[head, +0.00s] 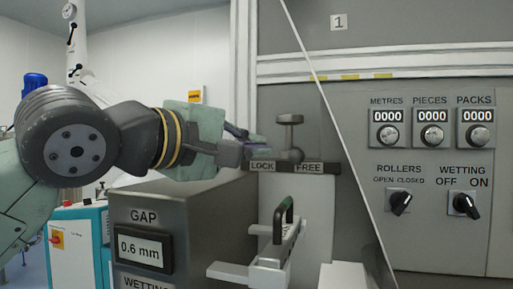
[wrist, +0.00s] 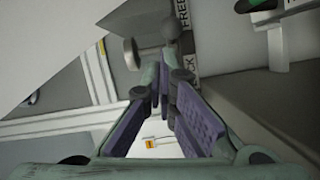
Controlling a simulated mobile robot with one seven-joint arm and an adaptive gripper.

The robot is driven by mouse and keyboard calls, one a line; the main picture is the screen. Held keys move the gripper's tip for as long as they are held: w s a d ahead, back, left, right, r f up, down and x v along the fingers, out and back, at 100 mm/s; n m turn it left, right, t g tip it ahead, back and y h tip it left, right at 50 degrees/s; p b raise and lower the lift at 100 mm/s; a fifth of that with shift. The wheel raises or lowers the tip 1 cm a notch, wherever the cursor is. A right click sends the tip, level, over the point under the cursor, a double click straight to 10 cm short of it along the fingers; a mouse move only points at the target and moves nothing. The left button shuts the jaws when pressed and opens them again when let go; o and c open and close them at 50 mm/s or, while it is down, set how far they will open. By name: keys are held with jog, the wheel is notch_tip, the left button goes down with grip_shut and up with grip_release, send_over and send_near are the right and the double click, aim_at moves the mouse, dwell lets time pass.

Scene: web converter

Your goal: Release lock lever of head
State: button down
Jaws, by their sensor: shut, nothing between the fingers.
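The lock lever (head: 290,119) of the head is a grey metal lever with a rounded end, standing upright above a dark label strip (head: 322,168) marked LOCK and FREE. My gripper (head: 243,152) comes in from the left, at the LOCK side of the lever's lower part. In the wrist view the fingers (wrist: 163,72) are together at their tips and hold nothing. Whether they touch the lever cannot be told.
A grey box with a GAP display (head: 141,248) stands below my arm. A bracket with a green-black handle (head: 283,220) is below the lever. A slanted clear guard edge (head: 340,135) runs to the right, before a panel with counters (head: 432,128) and knobs (head: 400,202).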

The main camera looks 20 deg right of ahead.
jog(key=s+a, duration=0.3)
jog(key=s, duration=0.3)
jog(key=shift+s+r+b, duration=0.2)
jog(key=shift+s+b, duration=0.05)
jog(key=shift+b, duration=0.15)
